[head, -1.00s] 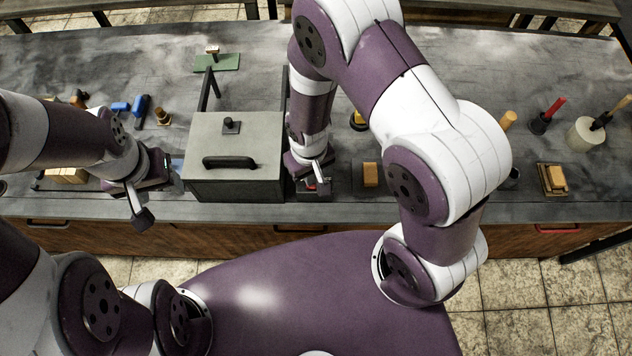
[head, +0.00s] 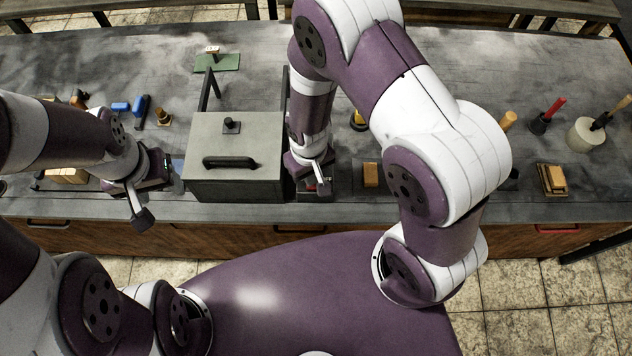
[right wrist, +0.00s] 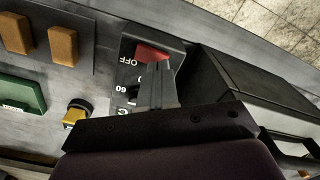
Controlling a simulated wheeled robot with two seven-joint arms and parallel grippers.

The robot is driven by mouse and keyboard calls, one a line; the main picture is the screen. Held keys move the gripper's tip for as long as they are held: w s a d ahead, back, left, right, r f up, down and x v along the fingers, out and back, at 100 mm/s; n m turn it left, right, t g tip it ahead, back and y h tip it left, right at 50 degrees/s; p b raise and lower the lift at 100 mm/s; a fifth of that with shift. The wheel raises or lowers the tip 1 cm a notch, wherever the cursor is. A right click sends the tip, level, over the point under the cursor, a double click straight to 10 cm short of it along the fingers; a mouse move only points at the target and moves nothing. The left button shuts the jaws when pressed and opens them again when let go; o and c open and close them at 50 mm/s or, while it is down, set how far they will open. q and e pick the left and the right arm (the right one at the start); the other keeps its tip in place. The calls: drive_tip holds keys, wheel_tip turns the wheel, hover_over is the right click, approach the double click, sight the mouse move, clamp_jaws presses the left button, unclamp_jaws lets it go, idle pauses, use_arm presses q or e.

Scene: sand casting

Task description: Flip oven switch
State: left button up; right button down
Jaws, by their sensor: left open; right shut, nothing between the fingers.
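The oven (head: 235,150) is a grey box with a black handle, standing near the front edge of the table in the head view. Beside it is a dark control panel with a red switch (right wrist: 151,53). The word OFF shows next to the switch in the right wrist view. My right gripper (right wrist: 158,78) is shut and empty, its tips at the red switch; I cannot tell whether they touch it. In the head view, my right gripper (head: 320,188) hides most of the panel. My left gripper (head: 158,197) is open and empty, left of the oven.
Blue pieces (head: 121,106) lie behind my left arm. A pale pot (head: 585,137) stands far right. The table behind the oven is mostly clear.

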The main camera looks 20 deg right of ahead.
drive_tip(key=shift+f+b, duration=0.65)
drive_tip(key=shift+f, duration=0.2)
idle(0.8)
wheel_tip(320, 180, up, 7)
drive_tip(key=p, duration=0.6)
drive_tip(key=shift+r+p, duration=0.1)
drive_tip(key=shift+p, duration=0.3)
drive_tip(key=s+d+r+m+b, duration=0.1)
drive_tip(key=d+r, duration=0.3)
drive_tip(key=r, duration=0.2)
drive_tip(key=s+d+r+m+t+b, duration=0.1)
drive_tip(key=s+d+r+b, duration=0.1)
drive_tip(key=d+r, duration=0.2)
wheel_tip(320, 180, up, 3)
drive_tip(key=shift+d+r+m+b, duration=0.2)
drive_tip(key=shift+d+m+b, duration=0.1)
drive_tip(key=shift+d, duration=0.05)
